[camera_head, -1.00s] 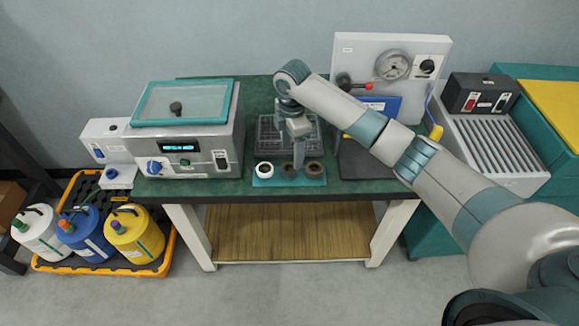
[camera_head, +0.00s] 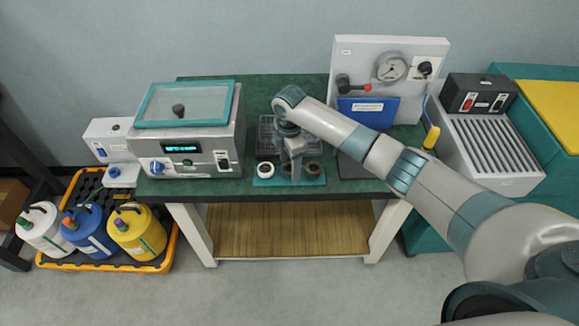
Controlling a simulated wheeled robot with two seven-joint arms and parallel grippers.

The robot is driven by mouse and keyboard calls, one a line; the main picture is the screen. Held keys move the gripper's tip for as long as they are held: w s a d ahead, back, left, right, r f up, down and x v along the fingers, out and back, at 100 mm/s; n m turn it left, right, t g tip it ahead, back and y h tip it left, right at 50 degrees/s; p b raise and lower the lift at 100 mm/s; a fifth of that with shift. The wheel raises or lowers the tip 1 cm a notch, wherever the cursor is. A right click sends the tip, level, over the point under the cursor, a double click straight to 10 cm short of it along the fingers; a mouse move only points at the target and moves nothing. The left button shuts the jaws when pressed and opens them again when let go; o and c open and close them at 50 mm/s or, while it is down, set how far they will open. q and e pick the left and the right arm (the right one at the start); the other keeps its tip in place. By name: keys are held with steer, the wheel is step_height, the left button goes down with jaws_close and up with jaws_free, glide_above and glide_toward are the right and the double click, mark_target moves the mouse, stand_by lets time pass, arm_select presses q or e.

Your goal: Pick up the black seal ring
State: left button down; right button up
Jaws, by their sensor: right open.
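Three rings sit on a small teal mat (camera_head: 262,182) at the front edge of the green-topped table. The white ring (camera_head: 265,169) is at the left and the brown ring (camera_head: 313,169) at the right. The dark middle ring (camera_head: 287,170), which looks like the black seal ring, is partly hidden by my right gripper. My right gripper (camera_head: 294,173) is open and points down over the middle ring. I cannot tell whether its fingers are around or just above it. My left gripper is not in view.
A dark divided tray (camera_head: 265,133) lies behind the rings. A lidded bath device (camera_head: 190,150) stands left. A gauge panel (camera_head: 410,60) and blue binder (camera_head: 368,110) stand right.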

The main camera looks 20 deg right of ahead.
steer(key=shift+f, duration=0.15)
steer(key=shift+c, duration=0.3)
steer(key=c, duration=1.1)
steer(key=shift+r, duration=0.2)
